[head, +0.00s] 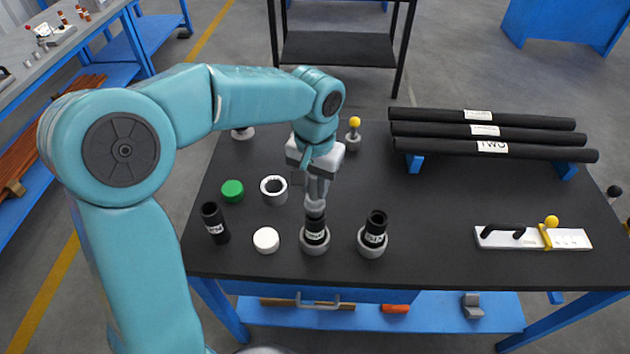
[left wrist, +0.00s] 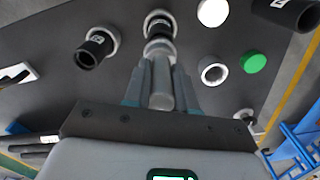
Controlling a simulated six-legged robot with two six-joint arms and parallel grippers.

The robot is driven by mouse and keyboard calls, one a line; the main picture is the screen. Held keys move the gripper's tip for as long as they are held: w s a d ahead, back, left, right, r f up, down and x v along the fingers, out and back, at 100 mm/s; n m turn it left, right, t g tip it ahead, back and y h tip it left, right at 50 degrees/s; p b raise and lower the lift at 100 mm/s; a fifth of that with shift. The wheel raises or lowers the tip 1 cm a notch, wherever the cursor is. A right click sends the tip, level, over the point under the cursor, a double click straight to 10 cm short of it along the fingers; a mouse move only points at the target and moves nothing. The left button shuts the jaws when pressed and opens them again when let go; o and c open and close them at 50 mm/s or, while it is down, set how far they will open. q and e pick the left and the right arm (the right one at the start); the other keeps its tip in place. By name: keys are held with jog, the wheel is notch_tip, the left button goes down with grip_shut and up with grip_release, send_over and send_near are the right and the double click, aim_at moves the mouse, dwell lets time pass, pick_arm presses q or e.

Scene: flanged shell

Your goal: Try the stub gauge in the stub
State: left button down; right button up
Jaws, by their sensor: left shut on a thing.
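My left gripper (head: 317,200) is over the middle of the black table, pointing down, its fingers shut on a grey cylindrical gauge. The gauge (left wrist: 160,88) shows between the two fingers in the left wrist view. Right under it a black stub (head: 316,232) with a white label stands upright in a grey flanged ring (head: 315,248). The gauge's lower end is at the stub's mouth, in line with it. I cannot tell whether it has entered the bore. A second black labelled stub (head: 375,228) stands in another grey ring to the right. My right gripper is not in view.
A loose black tube (head: 214,222), white cap (head: 266,240), green cap (head: 232,190) and grey ring (head: 274,189) stand left. A yellow-knobbed gauge (head: 353,136) stands behind. Black bars (head: 480,130) lie on blue supports at back right; a white clamp plate (head: 533,238) lies front right.

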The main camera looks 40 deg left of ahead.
aim_at(315, 195)
pick_arm(q)
jog(key=shift+f+b, duration=1.4)
jog(key=shift+f, duration=0.45)
jog(key=shift+r, duration=0.15)
dwell(0.7)
jog(key=shift+r+p, duration=4)
jog(key=shift+r, duration=0.65)
